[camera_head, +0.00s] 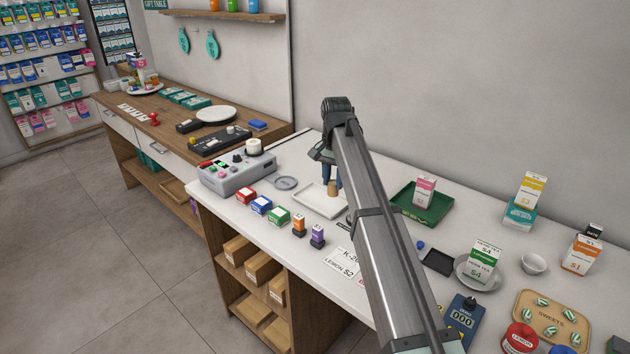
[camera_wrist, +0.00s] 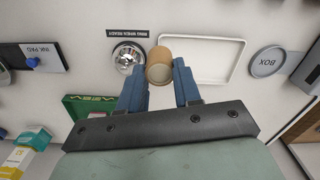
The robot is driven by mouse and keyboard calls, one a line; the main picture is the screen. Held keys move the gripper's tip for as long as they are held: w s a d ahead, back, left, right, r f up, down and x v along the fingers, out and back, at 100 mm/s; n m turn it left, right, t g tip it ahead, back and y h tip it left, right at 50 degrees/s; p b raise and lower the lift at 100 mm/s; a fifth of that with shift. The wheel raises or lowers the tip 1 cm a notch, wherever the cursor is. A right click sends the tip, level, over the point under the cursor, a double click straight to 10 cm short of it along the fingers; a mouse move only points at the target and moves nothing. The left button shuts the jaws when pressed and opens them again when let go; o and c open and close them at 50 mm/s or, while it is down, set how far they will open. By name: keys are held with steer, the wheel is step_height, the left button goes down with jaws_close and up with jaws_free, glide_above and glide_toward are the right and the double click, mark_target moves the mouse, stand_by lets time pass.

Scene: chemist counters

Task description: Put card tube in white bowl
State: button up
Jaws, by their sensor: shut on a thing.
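The card tube (camera_wrist: 159,66) is a short tan-brown cylinder between my fingertips in the wrist view. It also shows in the head view (camera_head: 333,188), at the white tray (camera_head: 320,205). My gripper (camera_wrist: 159,85) is shut on the tube, a blue finger on each side. I cannot tell whether the tube touches the surface below it. A small white bowl (camera_head: 533,263) stands on the white counter at the right in the head view, well away from my gripper. It looks empty. The bowl is not in the wrist view.
A green tray (camera_head: 424,208) with a pink-and-white box lies to the right of my gripper. A saucer (camera_head: 478,274) with a green tea box stands left of the bowl. A tan sweets tray (camera_head: 552,320) is in front of the bowl. A grey machine (camera_head: 237,175) is at left.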

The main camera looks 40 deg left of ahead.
steer(key=w+d+m, duration=0.2)
steer(key=w+d, duration=1)
steer(key=d, duration=0.1)
steer(key=r+m, duration=0.1)
steer(key=m, duration=0.7)
glide_above(532, 266)
steer(key=s, duration=0.1)
steer(key=shift+f, duration=5)
